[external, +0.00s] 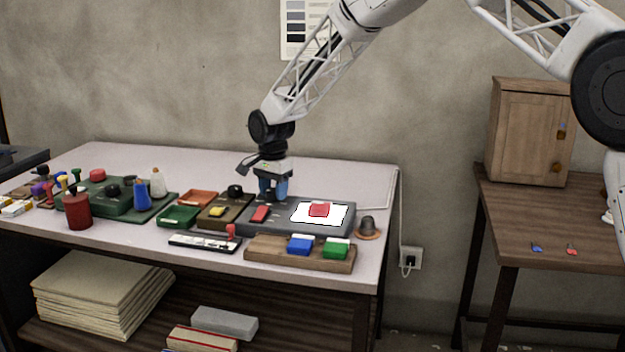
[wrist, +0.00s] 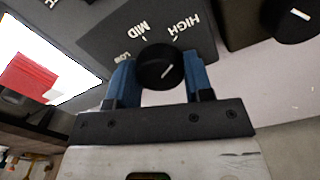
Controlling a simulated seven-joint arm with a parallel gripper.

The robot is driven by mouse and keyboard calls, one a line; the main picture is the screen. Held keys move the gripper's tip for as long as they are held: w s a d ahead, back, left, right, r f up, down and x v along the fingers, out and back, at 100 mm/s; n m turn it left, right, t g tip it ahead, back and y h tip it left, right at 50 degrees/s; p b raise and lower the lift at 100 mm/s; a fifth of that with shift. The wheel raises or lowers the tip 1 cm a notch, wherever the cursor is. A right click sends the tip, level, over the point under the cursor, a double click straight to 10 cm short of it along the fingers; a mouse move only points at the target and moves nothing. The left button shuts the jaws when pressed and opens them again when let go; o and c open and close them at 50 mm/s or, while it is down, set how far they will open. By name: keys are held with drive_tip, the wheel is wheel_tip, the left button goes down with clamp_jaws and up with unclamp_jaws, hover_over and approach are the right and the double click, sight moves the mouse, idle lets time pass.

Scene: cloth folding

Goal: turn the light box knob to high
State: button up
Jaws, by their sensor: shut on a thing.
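The light box (external: 285,223) is a dark grey case with a lit white panel (external: 338,214). Its round black knob (wrist: 153,60) sits between the blue fingertips of my gripper (wrist: 160,76) in the wrist view. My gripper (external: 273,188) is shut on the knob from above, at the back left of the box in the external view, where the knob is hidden. LOW, MID and HIGH are printed around the knob. The knob's white line slants up and right in the wrist view, toward the HIGH side; I cannot tell if it lines up exactly with the HIGH mark.
A red block (external: 319,210) lies on the lit panel, and a red switch (external: 260,214) is left of it. A brown box with another black knob (external: 235,191) stands close to my gripper's left. A wooden tray (external: 270,251) with blue and green blocks is in front.

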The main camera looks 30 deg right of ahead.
sight(274, 190)
drive_tip(key=o, duration=0.9)
drive_tip(key=shift+o, duration=0.2)
drive_tip(key=shift+r, duration=0.1)
drive_tip(key=shift+r, duration=3.85)
